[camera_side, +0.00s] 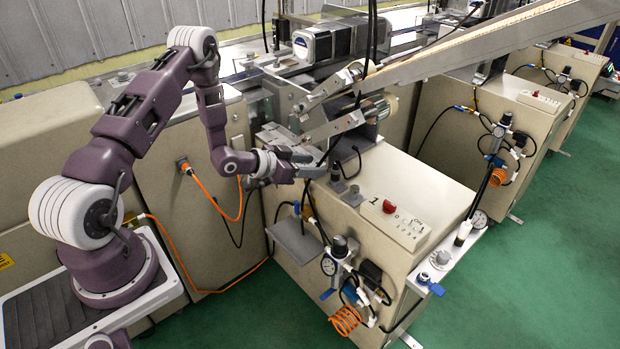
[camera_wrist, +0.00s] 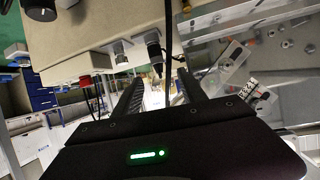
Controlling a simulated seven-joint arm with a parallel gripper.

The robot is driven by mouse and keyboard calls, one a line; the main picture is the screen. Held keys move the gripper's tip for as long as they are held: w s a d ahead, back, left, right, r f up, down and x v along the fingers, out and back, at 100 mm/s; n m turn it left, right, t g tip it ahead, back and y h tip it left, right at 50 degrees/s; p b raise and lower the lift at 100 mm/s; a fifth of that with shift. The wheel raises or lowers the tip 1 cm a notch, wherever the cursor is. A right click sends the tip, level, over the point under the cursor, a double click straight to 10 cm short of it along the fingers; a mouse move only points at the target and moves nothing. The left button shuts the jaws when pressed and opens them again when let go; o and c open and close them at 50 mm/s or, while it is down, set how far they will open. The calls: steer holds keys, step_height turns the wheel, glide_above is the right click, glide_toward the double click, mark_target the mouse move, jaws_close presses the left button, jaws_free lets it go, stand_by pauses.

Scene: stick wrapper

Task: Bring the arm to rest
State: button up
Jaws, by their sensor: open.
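My gripper (camera_side: 290,164) is stretched out to the right in the side view, at the front upper edge of the wrapper machine (camera_side: 340,215). In the wrist view my gripper (camera_wrist: 160,92) shows two dark fingers standing apart, with a gap between them. I see nothing held between the fingers. Black cables pass close by the fingertips, and I cannot tell whether they touch. My arm is bent, with its forearm hanging down in front of the machine.
A control panel (camera_side: 397,222) with a red button lies right of my gripper. A small grey shelf (camera_side: 299,241) juts out below it. A metal chute (camera_side: 480,50) slopes above. A regulator with an orange coiled hose (camera_side: 345,320) hangs on the front. The green floor (camera_side: 245,315) is clear.

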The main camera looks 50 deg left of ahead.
step_height(320, 180, up, 15)
steer(key=d+g+y, duration=0.2)
steer(key=y, duration=0.1)
steer(key=s+d+r+n+g+y, duration=0.1)
steer(key=s+d+r+g, duration=0.15)
steer(key=s+r, duration=0.6)
steer(key=s+d+r+g, duration=0.1)
steer(key=s+d, duration=0.2)
steer(key=s, duration=0.5)
steer(key=s+d+r+g+h, duration=0.1)
steer(key=s+d, duration=0.3)
steer(key=s, duration=0.5)
steer(key=s+d+r+n+g+h, duration=0.1)
steer(key=s+d, duration=0.3)
steer(key=s, duration=0.4)
steer(key=shift+s+d+r, duration=0.15)
steer(key=shift+s+r, duration=0.15)
steer(key=shift+r, duration=0.1)
